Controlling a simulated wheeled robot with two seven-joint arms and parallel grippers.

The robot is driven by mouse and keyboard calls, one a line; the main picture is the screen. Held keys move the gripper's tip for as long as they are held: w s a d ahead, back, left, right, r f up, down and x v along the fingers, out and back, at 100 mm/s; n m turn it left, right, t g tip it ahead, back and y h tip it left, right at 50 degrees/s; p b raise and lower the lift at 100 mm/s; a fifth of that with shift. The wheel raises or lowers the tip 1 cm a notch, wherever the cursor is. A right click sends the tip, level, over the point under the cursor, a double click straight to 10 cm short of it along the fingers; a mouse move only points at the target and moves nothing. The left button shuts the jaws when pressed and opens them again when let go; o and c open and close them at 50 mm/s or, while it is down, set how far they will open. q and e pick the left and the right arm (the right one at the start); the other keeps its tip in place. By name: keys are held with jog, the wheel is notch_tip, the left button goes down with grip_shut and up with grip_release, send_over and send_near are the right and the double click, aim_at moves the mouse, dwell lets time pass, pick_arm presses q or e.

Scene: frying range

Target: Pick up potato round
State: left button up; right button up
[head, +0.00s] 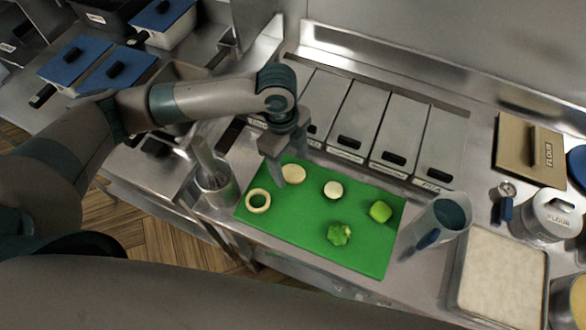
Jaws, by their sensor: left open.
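A green cutting board (300,235) lies on the steel counter. Two pale rounds lie on it: a yellowish potato round (293,174) near the back left edge, and a paler, smaller round (333,190) to its right. I cannot tell for certain which cut is which vegetable. My left gripper (282,175) is open, pointing down over the board's back left part. Its fingers are at the yellowish round and partly cover it. I cannot tell whether they touch it. My right gripper is not in view.
The board also holds a pale ring (258,201), a green leafy piece (339,234) and a green chunk (380,211). A metal container with utensils (215,190) stands left, a metal pitcher (443,218) right. Lidded steel bins (357,115) line the back.

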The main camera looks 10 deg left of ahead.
pick_arm(q)
jog(key=shift+d+f, duration=0.1)
jog(key=shift+f, duration=0.8)
jog(key=c, duration=0.9)
